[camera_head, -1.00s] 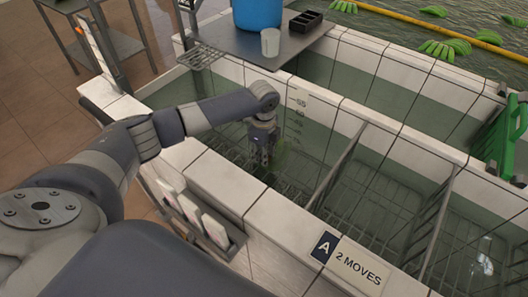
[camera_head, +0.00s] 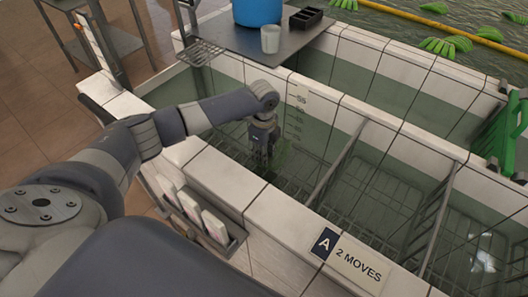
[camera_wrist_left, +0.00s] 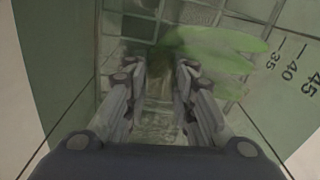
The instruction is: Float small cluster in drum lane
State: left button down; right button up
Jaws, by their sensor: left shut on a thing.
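My left gripper (camera_head: 262,163) points down into the water of the left compartment (camera_head: 222,138) of the tiled tank, the one beside the blue drum (camera_head: 257,12). In the left wrist view its fingers (camera_wrist_left: 160,70) are closed in on a small green cluster (camera_wrist_left: 222,48), whose leafy fingers spread to the right of the fingertips. In the head view the cluster (camera_head: 281,160) is only a faint green blur by the fingertips, dimmed by the water. Where the fingers touch it is hard to see. My right gripper is not in view.
Wire dividers (camera_head: 338,165) split the tank. A depth scale (camera_head: 300,112) marks the far wall. A grey shelf (camera_head: 240,43) holds a white cup (camera_head: 270,39) and a black tray (camera_head: 305,18). A sign (camera_head: 358,264) reads "2 MOVES".

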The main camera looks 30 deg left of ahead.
pick_arm(q)
jog(key=shift+f, duration=0.45)
dwell(0.3)
jog(key=c, duration=1.3)
grip_release()
notch_tip(320, 180, up, 30)
jog(key=p, duration=1.9)
jog(key=shift+s+f, duration=0.15)
jog(key=shift+f, duration=0.1)
jog(key=shift+f, duration=0.1)
